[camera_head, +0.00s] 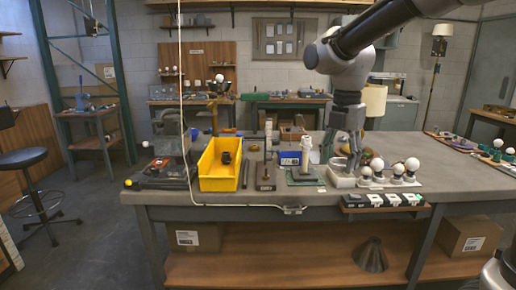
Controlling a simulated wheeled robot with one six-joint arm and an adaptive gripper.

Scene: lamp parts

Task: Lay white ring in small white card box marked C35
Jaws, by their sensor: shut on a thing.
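My gripper (351,166) points down over the right part of the workbench, its fingers low over a small white open box (342,183). A pale ring-like piece (338,163) shows at the fingertips, and my gripper is shut on it. The fingers hide part of the ring. I cannot tell whether the ring touches the box. The mark on the box is too small to read.
White bulbs (396,171) stand close to the right of the box. A green mat (303,181) with an upright part lies to its left. A yellow bin (220,183) stands further left.

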